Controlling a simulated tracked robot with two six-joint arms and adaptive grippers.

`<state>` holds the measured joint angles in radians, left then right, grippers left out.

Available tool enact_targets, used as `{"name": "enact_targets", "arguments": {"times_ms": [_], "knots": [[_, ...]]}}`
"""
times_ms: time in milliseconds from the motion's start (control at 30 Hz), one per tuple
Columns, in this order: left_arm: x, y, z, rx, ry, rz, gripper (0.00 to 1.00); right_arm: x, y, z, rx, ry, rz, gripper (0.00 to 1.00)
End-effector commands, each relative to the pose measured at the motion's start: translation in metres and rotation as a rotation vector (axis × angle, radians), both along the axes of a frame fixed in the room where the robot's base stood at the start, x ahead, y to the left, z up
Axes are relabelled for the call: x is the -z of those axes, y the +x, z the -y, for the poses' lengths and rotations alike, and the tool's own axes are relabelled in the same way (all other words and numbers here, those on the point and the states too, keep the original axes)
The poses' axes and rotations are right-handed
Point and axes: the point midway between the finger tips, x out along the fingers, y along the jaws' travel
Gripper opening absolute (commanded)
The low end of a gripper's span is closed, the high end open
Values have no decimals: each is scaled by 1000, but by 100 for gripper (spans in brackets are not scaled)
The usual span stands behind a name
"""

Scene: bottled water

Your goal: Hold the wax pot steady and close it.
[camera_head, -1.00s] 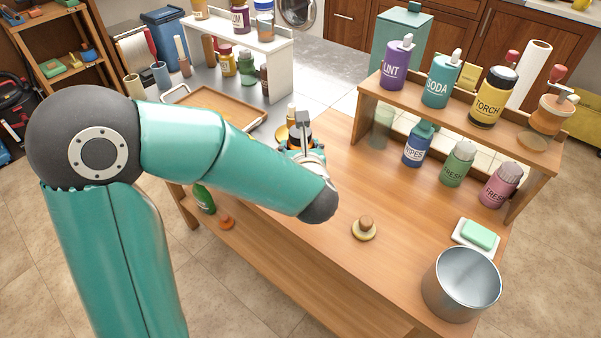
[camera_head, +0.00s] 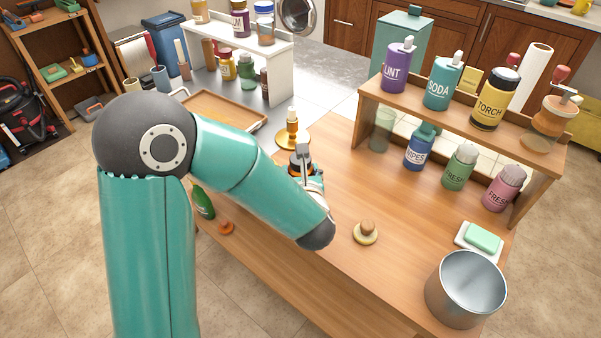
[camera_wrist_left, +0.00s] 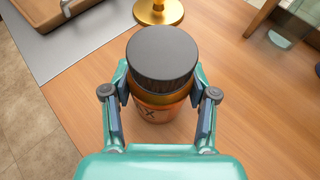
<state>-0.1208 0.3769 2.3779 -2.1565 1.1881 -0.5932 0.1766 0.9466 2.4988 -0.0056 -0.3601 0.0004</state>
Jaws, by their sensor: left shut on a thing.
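The wax pot (camera_wrist_left: 155,105) is an amber jar with a gold upper part and a label ending in X. A black lid (camera_wrist_left: 162,55) sits on top of it; I cannot tell how tightly. My left gripper (camera_wrist_left: 160,88) is shut on the pot, one finger on each side of it just below the lid. In the head view, my left gripper (camera_head: 303,172) and the pot (camera_head: 300,168) are near the left edge of the wooden table, partly hidden by my arm. The pot looks upright. My right gripper is not in view.
A brass candlestick (camera_head: 292,136) stands just behind the pot. A wooden-knobbed disc (camera_head: 366,232) lies to the right. A soap dish (camera_head: 479,241), a metal pot (camera_head: 465,288) and a bottle shelf (camera_head: 455,105) fill the right side. The table between is clear.

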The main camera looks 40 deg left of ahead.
Motion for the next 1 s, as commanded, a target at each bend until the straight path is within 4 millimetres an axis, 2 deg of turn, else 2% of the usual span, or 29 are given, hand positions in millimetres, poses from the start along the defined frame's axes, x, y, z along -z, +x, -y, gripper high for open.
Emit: {"name": "enact_targets", "arguments": {"times_ms": [267, 300, 433, 833, 1000], "knots": [[2, 0, 0, 0, 1, 2, 0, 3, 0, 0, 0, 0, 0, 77], [1, 0, 0, 0, 1, 1, 61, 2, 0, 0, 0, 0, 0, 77], [1, 0, 0, 0, 0, 0, 83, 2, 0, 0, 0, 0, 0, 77], [-2, 0, -1, -1, 0, 0, 83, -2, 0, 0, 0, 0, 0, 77], [-9, -12, 12, 3, 0, 2, 83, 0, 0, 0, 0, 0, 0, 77]]}}
